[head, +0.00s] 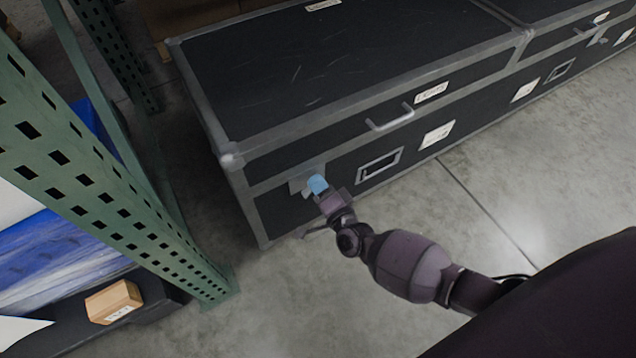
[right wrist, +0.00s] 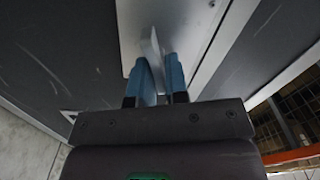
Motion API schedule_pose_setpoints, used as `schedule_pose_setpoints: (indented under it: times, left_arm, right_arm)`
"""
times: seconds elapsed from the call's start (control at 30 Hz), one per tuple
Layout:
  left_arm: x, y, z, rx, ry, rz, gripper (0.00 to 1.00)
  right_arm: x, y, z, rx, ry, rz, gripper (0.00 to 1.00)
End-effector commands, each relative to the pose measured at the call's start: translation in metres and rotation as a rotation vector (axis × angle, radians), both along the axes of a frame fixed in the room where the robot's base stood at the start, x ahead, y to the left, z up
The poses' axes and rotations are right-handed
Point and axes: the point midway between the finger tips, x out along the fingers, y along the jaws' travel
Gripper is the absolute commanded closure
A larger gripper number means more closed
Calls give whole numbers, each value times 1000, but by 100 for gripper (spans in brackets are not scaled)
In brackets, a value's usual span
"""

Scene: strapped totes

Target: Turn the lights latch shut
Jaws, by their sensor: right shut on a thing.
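A black flight case with grey metal edges (head: 340,75) stands on the floor, its lid down. A white label (head: 431,93), too small to read surely, is on the lid's front beside a handle. A metal latch plate (head: 300,181) sits on the front near the left corner. My right gripper (head: 317,184) is at this plate. In the right wrist view its blue fingers (right wrist: 160,78) are shut on the latch's upright metal tab (right wrist: 152,50), in front of the pale plate (right wrist: 185,25). The fingers hide part of the latch. My left gripper is not in view.
A green perforated rack post (head: 90,175) stands left of the case. A small cardboard box (head: 114,301) lies on the rack's low shelf. Another black case (head: 560,12) adjoins at the right. The concrete floor (head: 480,185) in front is clear.

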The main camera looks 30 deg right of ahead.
Motion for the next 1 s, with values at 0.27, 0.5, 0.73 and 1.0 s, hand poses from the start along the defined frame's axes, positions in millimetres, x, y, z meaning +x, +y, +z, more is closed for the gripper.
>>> schedule_pose_setpoints:
  times: [0.27, 0.5, 0.73, 1.0]
  left_arm:
    - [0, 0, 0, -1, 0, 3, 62]
    - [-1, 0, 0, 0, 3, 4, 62]
    - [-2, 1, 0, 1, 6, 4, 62]
    - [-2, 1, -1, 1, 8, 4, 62]
  right_arm:
    - [1, -1, -3, 199, 6, -1, 100]
    - [1, -1, -4, 300, 9, -1, 100]
    - [1, -1, -4, 339, 10, -1, 100]
    - [1, -1, -4, 343, 11, -1, 100]
